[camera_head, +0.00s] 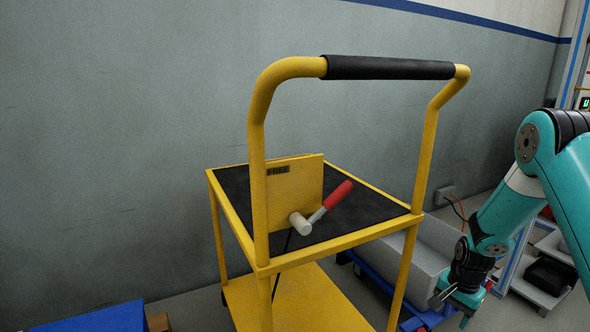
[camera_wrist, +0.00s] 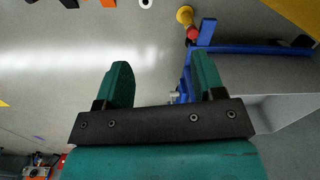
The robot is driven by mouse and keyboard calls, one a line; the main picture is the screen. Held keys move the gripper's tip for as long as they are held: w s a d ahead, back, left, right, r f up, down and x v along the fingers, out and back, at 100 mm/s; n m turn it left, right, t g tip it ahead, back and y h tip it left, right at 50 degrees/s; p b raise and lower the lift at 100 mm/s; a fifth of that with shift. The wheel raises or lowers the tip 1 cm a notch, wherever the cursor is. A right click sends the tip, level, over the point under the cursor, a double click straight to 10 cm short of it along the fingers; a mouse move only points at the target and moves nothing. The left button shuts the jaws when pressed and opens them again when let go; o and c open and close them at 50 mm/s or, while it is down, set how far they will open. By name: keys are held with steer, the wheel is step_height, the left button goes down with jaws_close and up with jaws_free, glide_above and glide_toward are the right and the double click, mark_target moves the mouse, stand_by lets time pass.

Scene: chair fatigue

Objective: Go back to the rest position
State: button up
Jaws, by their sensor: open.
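My gripper (camera_head: 452,304) hangs low at the right in the head view, to the right of the yellow cart. In the wrist view my gripper (camera_wrist: 160,85) shows two teal fingers apart with nothing between them. The yellow cart (camera_head: 262,225) has a black push handle (camera_head: 388,67), a dark top mat and a lower shelf. A yellow plate marked FREE (camera_head: 293,190) stands on the cart, with a red-gripped lever (camera_head: 337,195) tilted up to the right. My gripper is apart from the cart.
A grey bin (camera_head: 428,255) on a blue frame stands behind the cart. In the wrist view a blue frame (camera_wrist: 260,48) with a yellow and red knob (camera_wrist: 188,20) is close to the right finger. A blue box (camera_head: 100,318) lies at the bottom left. A wall runs behind.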

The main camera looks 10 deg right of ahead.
steer(key=s+a+r+n+y+p, duration=0.15)
steer(key=a+r+n, duration=0.25)
steer(key=a+r, duration=0.6)
steer(key=s+a+r+n+y, duration=0.1)
steer(key=s+a+r+n, duration=0.25)
steer(key=a+r, duration=0.6)
steer(key=s+a+r+n+p, duration=0.1)
steer(key=s+a+r+n, duration=0.3)
steer(key=s, duration=0.3)
steer(key=s+a+r+n+y, duration=0.1)
steer(key=s+a+r+n, duration=0.3)
steer(key=s, duration=0.3)
steer(key=s+a+r+n+p, duration=0.1)
steer(key=s+a+r+n, duration=0.1)
steer(key=s+r+n, duration=0.35)
step_height(320, 180, up, 38)
steer(key=m+p, duration=0.2)
steer(key=p, duration=3.6)
steer(key=shift+s+a+r, duration=0.15)
steer(key=shift+s, duration=0.15)
